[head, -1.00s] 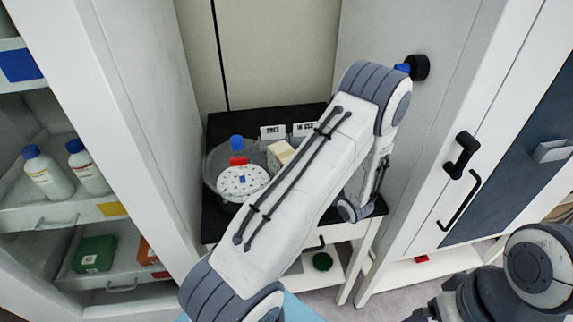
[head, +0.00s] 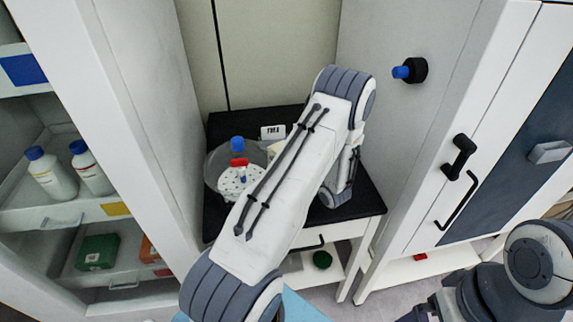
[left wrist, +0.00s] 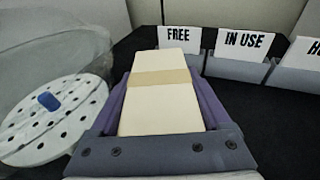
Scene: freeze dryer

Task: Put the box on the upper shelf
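The cream box (left wrist: 160,105) with a tan band lies between the two purple fingers of my left gripper (left wrist: 160,100) in the left wrist view. The fingers look open, one along each side of the box; firm contact cannot be made out. In the head view my left arm covers most of the box and the gripper, over the black-topped table (head: 360,195). Shelves (head: 95,215) stand at the left, an upper one with two blue-capped bottles and a lower one with a green box. My right gripper is out of view.
A clear round vessel (head: 215,165) with a white perforated disc (left wrist: 50,120) stands left of the box. Card holders marked FREE (left wrist: 180,40) and IN USE (left wrist: 245,42) stand behind it. White cabinet walls (head: 135,110) flank the table.

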